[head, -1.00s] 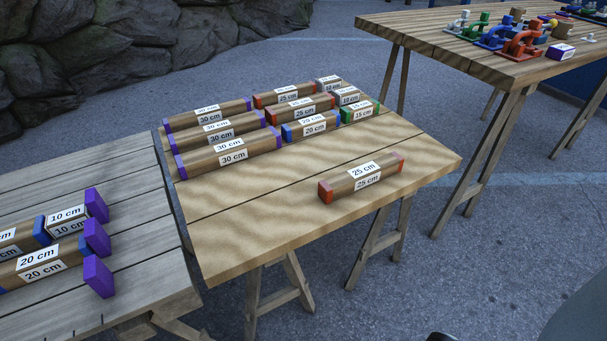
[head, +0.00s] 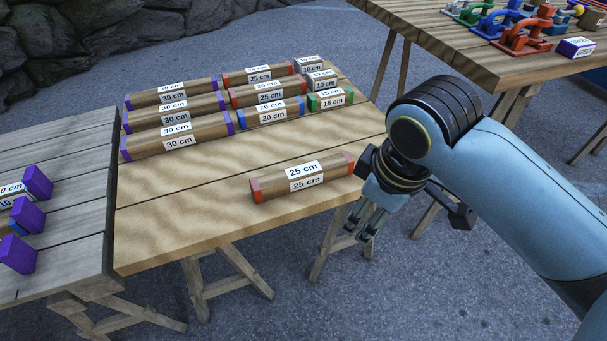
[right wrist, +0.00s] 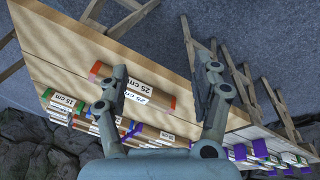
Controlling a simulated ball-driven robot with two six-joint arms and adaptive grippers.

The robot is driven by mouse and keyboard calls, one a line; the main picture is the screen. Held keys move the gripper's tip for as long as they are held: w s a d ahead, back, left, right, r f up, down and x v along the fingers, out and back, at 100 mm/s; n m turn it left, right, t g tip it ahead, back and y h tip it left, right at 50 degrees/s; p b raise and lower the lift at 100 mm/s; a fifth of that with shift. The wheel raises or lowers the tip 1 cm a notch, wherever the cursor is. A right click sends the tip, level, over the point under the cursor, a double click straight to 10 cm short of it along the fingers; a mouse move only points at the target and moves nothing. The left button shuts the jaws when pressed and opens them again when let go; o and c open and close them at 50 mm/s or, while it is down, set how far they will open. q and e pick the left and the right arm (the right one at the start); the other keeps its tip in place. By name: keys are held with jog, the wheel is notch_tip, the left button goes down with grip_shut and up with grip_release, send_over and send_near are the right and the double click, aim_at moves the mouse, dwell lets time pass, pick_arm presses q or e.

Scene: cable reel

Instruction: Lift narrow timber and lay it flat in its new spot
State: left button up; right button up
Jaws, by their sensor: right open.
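A single timber with red ends and 25 cm labels (head: 303,178) lies flat near the front edge of the middle table, apart from the other timbers. My right gripper (head: 362,229) is open and empty, pointing down just off the table's right front edge, to the right of the timber's right end. In the right wrist view, the same timber (right wrist: 137,88) shows beyond the open fingers (right wrist: 164,82), partly hidden by one finger. My left gripper is not in view.
Rows of labelled timbers (head: 178,136) stand at the back of the middle table (head: 180,210). Bare wood lies around the single timber. Another table (head: 470,70) holds coloured clamps (head: 523,38) at back right.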

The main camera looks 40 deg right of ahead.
jog(key=w+d+f+n+g, duration=0.1)
jog(key=w+d+f+n, duration=0.15)
jog(key=w+n, duration=0.65)
jog(key=n+g, duration=0.2)
send_near(305, 169)
jog(key=shift+s+d+f+y, duration=0.3)
jog(key=shift+s+f+y, duration=0.1)
jog(key=shift+s, duration=0.1)
jog(key=shift+w+f, duration=0.1)
jog(key=shift+f, duration=0.2)
notch_tip(305, 169, down, 5)
jog(key=shift+r+b, duration=0.2)
jog(key=shift+b, duration=0.6)
notch_tip(305, 169, down, 5)
jog(key=shift+w+f+b, duration=0.1)
jog(key=shift+w+b, duration=0.1)
jog(key=shift+b, duration=0.75)
grip_shut()
